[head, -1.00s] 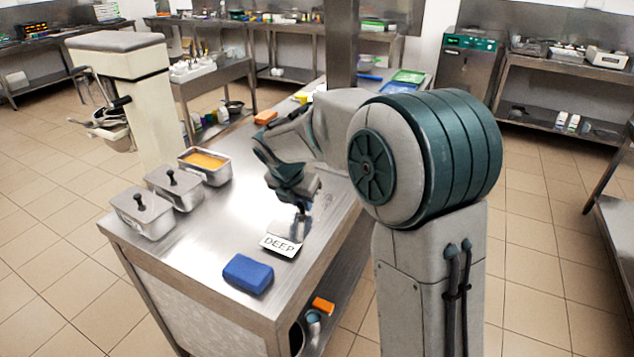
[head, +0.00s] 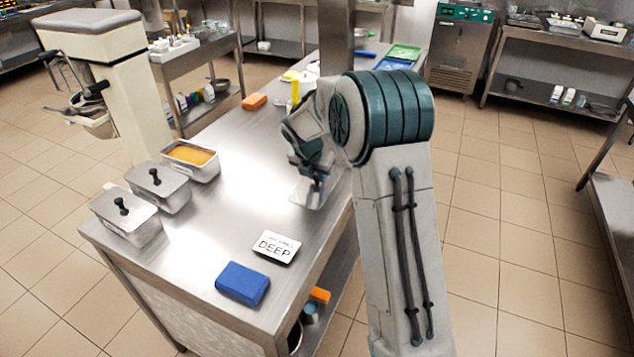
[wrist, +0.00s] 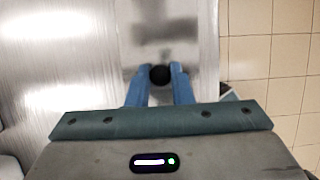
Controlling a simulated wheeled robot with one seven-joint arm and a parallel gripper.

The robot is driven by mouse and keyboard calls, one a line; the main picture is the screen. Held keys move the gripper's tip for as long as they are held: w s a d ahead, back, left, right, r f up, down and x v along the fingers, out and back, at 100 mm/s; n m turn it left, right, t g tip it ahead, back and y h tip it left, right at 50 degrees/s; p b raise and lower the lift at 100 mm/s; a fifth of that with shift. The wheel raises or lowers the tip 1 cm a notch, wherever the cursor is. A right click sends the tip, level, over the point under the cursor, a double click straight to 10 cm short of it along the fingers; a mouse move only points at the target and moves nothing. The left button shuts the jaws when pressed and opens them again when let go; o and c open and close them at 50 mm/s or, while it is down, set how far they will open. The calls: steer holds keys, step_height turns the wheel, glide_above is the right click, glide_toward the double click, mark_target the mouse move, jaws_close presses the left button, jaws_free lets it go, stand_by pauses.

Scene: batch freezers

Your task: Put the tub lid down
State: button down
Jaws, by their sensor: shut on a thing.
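The tub lid (head: 306,196) is a flat metal plate with a black knob (wrist: 160,75). My gripper (head: 318,179) is shut on that knob, which shows between the two blue fingers (wrist: 160,80) in the wrist view. The lid is over the right side of the steel table (head: 215,235), near its right edge. I cannot tell whether it touches the top. An open tub (head: 207,174) with orange contents stands at the table's left side. Two lidded tubs, a middle one (head: 160,192) and a near one (head: 128,222), stand in line with it.
A white card reading DEEP (head: 277,247) and a blue block (head: 243,283) lie on the near part of the table. An orange block (head: 256,101) and a yellow item (head: 295,91) are farther back. The table's middle is clear.

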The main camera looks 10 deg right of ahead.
mark_target(315, 180)
steer(key=shift+w+d+f, duration=0.1)
steer(key=shift+d+f, duration=0.05)
steer(key=shift+f, duration=0.05)
steer(key=shift+f+p, duration=0.3)
steer(key=shift+f, duration=1.65)
steer(key=shift+f, duration=0.15)
steer(key=c, duration=1.3)
jaws_free()
